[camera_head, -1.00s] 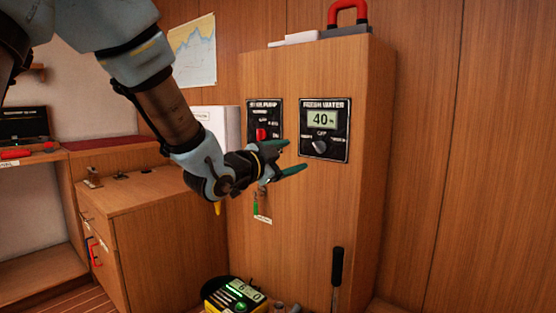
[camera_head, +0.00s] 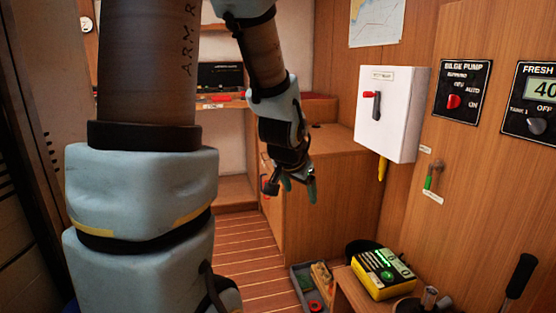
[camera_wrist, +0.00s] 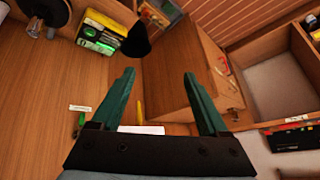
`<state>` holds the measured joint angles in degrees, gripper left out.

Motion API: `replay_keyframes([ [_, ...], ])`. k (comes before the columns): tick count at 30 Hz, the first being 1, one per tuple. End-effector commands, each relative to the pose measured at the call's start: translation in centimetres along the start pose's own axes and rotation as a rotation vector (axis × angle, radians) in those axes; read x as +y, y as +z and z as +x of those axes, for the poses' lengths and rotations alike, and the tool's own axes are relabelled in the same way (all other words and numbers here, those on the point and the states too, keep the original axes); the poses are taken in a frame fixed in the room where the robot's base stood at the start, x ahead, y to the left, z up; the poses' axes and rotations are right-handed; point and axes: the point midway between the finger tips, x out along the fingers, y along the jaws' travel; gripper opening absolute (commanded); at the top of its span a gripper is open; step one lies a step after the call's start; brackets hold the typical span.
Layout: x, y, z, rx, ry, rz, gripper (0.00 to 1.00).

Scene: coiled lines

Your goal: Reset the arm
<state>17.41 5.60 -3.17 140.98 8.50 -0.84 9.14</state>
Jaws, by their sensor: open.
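My gripper (camera_head: 300,187) hangs in the middle of the head view, in front of the wooden cabinet (camera_head: 335,210), with its fingers pointing down. In the wrist view my gripper (camera_wrist: 160,100) shows two green fingers spread apart with nothing between them. It is open and touches nothing that I can see. My arm fills much of the left side of the head view and hides part of the room behind it.
A white switch box (camera_head: 400,110), the bilge pump panel (camera_head: 462,93) and the fresh water panel (camera_head: 538,110) are on the right. A yellow device (camera_head: 382,274) and a grey tray (camera_head: 303,285) are low down. The plank floor (camera_head: 250,262) looks clear.

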Motion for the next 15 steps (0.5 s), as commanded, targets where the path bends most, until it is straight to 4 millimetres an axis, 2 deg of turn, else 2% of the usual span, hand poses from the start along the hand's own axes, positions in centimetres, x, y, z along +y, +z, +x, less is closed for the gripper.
replay_keyframes([
  [1, -1.3, 2.6, -0.5, -0.074, -0.013, -0.084, 0.78],
  [4, -2.7, 7.2, -1.6, -0.21, -0.026, -0.237, 0.78],
  [7, -3.3, 11.3, -3.1, -0.333, -0.032, -0.384, 0.78],
  [11, -3.0, 16.1, -5.4, -0.487, -0.03, -0.578, 0.78],
  [12, -3.3, 14.6, -6.7, -0.474, -0.028, -0.558, 0.78],
  [15, -3.6, 13.4, -8.3, -0.472, -0.028, -0.552, 0.78],
])
